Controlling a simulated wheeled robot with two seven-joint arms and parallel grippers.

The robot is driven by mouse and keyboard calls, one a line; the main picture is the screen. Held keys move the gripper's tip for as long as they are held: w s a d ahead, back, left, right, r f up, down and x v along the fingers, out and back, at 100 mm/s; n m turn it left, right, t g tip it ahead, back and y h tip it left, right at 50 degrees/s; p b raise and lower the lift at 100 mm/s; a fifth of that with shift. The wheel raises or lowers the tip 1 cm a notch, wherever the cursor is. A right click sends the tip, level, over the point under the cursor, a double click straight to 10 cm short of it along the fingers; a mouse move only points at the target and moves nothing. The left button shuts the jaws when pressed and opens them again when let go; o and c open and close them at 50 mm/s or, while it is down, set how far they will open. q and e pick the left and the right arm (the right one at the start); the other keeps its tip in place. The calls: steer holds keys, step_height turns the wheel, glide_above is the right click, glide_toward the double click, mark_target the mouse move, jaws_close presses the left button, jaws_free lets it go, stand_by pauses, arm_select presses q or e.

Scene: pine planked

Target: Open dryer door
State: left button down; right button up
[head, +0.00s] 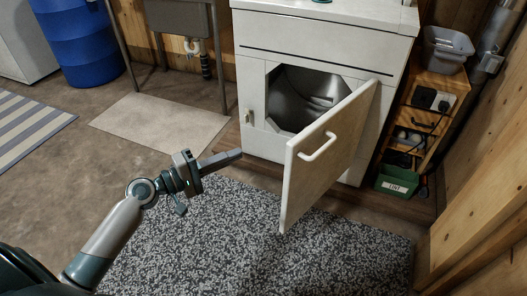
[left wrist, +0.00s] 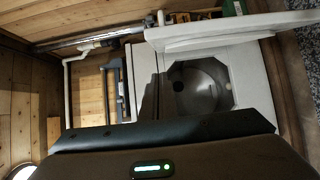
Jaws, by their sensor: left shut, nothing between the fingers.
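The white dryer (head: 325,45) stands at the top middle of the head view. Its door (head: 325,160) is swung wide open, hinged on the right, with a white handle (head: 318,147) on its outer face. The metal drum (head: 300,98) shows through the opening. In the left wrist view the open door (left wrist: 235,30) and the drum (left wrist: 203,88) also show. My left gripper (head: 238,156) is shut and empty, left of the door and in front of the dryer, apart from the handle. My right gripper is in neither view.
A wooden shelf (head: 441,82) with a grey bin (head: 446,45) and a green box (head: 397,181) stands right of the dryer. A speckled rug (head: 240,250) covers the floor in front. A blue barrel (head: 80,40) and a sink stand (head: 180,17) are at the back left.

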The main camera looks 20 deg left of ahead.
arm_select(q)
steer(key=shift+w+d, duration=0.1)
